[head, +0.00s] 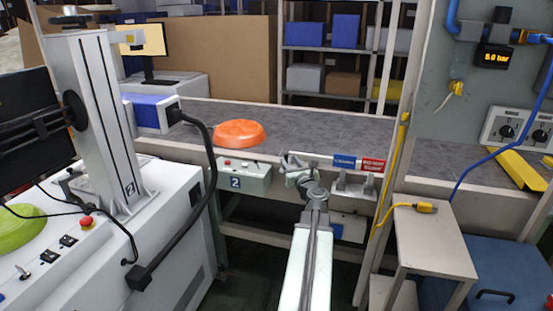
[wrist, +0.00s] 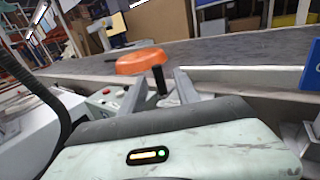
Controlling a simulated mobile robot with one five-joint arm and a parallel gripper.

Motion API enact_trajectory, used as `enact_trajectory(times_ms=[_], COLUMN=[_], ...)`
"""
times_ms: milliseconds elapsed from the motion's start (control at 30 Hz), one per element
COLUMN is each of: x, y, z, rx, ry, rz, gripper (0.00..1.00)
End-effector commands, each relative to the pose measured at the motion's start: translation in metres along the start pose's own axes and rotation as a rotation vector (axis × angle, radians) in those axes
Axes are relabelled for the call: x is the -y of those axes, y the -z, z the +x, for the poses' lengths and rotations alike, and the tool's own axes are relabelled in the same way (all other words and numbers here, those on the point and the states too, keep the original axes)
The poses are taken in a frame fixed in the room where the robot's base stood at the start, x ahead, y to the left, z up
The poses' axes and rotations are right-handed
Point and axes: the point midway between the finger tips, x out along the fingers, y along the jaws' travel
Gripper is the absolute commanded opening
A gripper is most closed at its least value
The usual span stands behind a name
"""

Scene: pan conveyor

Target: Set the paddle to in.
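A pale bar (head: 318,157) runs along the near edge of the conveyor, and a blue label (head: 344,162) and a red label (head: 373,165) sit to its right. I cannot tell for sure which part is the paddle or read the labels. In the wrist view, an upright black handle (wrist: 159,79) stands between the fingers of my gripper (wrist: 158,88). The fingers are spread, with gaps beside the handle. In the head view, my gripper (head: 297,168) is at the bar's left end and hides part of it.
An orange pan (head: 240,133) lies upside down on the grey belt (head: 300,125). A control box (head: 243,178) with buttons hangs below the belt, left of my gripper. A white machine (head: 165,235) stands at left. A small table (head: 432,240) and a yellow-edged post stand at right.

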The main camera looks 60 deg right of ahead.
Motion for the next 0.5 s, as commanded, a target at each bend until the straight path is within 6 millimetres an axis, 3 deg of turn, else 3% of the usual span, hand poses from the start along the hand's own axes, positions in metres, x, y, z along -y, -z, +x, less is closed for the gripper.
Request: enact_trajectory(times_ms=[167,500], x=[-0.003,-0.008], y=[-0.001,0.0], z=[0.015,0.075], rx=[-0.001,-0.001], ry=[-0.008,-0.013], rz=[-0.003,-0.006], gripper=[0.38,0.38])
